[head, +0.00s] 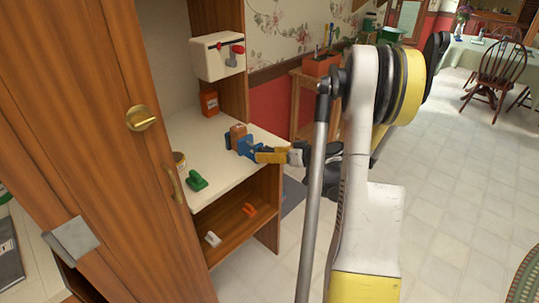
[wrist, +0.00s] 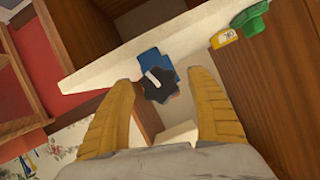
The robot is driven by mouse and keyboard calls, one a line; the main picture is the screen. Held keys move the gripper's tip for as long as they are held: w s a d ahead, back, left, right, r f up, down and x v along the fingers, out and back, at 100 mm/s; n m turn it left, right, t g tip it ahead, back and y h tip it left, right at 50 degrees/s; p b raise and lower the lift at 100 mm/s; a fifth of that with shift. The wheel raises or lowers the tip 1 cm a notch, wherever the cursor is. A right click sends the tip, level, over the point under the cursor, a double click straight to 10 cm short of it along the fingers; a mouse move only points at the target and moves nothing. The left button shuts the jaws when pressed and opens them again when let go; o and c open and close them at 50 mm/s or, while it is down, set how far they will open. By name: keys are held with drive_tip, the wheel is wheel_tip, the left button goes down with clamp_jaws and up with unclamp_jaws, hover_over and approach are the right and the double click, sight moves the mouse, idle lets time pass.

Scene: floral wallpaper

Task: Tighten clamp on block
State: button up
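A blue clamp (head: 244,147) sits on the white shelf (head: 213,141) of the wooden cabinet, near its front edge. A brown wooden block (head: 237,130) is at the clamp; whether the jaws touch it is too small to tell. In the wrist view the blue clamp (wrist: 150,62) shows its dark star-shaped knob (wrist: 160,86) with a light bar facing me. My gripper (head: 258,156) is close in front of the clamp. In the wrist view my gripper (wrist: 162,82) has its two yellow fingers spread apart, with the knob between and slightly beyond the tips. The block is not clear there.
A yellow can (head: 179,159) and a green object (head: 196,181) stand left on the shelf, an orange box (head: 209,103) at the back. A white wall box (head: 218,57) hangs above. Small white (head: 212,238) and orange (head: 249,209) items lie on the lower shelf. Floor at right is open.

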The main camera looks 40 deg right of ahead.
drive_tip(key=v, duration=1.2)
idle(1.1)
